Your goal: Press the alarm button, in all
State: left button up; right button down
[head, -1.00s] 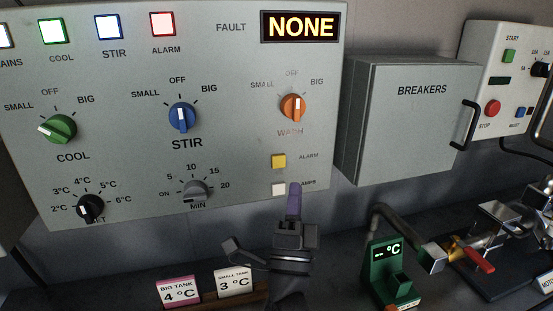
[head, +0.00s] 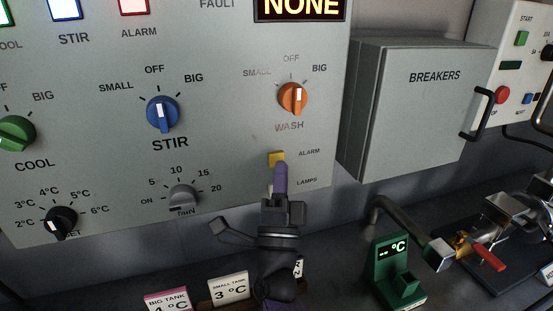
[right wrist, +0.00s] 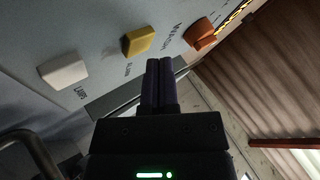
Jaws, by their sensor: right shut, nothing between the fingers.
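The yellow alarm button (head: 276,157) is on the grey control panel, below the orange WASH knob. It also shows in the right wrist view (right wrist: 138,41), standing out from the panel. My right gripper (head: 281,167) is shut and empty, its purple fingers pointing up. In the head view its tips overlap the lower right part of the alarm button. In the right wrist view the fingertips (right wrist: 160,62) appear just beside the button; I cannot tell whether they touch it. The white lamps button (right wrist: 64,71) lies beside it, mostly hidden behind the fingers in the head view. My left gripper is not in view.
The orange WASH knob (head: 293,98) is just above the alarm button. The blue STIR knob (head: 163,114) is to the left. The breakers box (head: 410,115) juts out to the right. A green thermometer unit (head: 392,270) and tank signs (head: 228,289) stand below.

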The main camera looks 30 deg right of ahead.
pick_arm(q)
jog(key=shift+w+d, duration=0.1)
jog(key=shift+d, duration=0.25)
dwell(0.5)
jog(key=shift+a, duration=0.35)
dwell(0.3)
pick_arm(e)
jog(key=shift+w, duration=0.1)
jog(key=shift+w+d, duration=0.1)
jog(key=shift+w, duration=0.2)
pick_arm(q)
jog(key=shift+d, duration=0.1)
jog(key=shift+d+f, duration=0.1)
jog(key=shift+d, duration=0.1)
